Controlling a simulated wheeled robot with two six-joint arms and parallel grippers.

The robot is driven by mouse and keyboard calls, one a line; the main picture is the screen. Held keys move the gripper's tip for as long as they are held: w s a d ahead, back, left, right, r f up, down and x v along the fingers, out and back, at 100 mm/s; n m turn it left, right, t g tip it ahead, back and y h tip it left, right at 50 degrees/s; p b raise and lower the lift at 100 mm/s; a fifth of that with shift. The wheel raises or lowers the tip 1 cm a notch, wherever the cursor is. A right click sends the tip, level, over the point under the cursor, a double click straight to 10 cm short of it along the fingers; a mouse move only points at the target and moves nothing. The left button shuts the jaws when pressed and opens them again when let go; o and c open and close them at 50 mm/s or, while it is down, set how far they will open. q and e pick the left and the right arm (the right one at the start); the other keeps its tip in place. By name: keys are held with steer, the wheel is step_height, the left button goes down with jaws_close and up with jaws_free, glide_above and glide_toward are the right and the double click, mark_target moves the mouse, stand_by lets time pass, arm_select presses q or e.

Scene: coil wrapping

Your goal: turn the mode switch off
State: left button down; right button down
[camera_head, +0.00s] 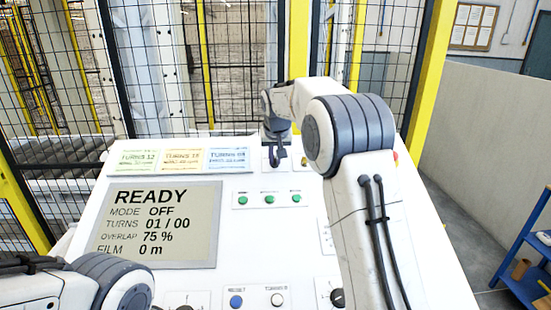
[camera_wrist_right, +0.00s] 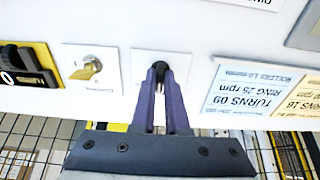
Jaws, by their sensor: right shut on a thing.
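The mode switch appears to be the small dark switch (camera_wrist_right: 160,72) on a square white plate in the right wrist view; its label is not readable. My right gripper (camera_wrist_right: 159,68) is shut on it, with a purple finger on either side. The fingers hide most of the switch, so its angle is hard to tell. In the head view my right gripper (camera_head: 279,160) is at the panel's upper edge, right of the cards.
A switch with a yellow key (camera_wrist_right: 88,68) and a black rotary switch on yellow (camera_wrist_right: 22,75) sit beside the held switch. Several coloured cards (camera_head: 183,158) and green indicators (camera_head: 269,199) are on the white panel. A mesh fence (camera_head: 235,90) stands behind.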

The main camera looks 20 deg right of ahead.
steer(key=c, duration=0.9)
jaws_free()
steer(key=b+v, duration=0.2)
steer(key=v, duration=0.8)
steer(key=shift+s+r, duration=0.1)
steer(key=shift+r, duration=0.15)
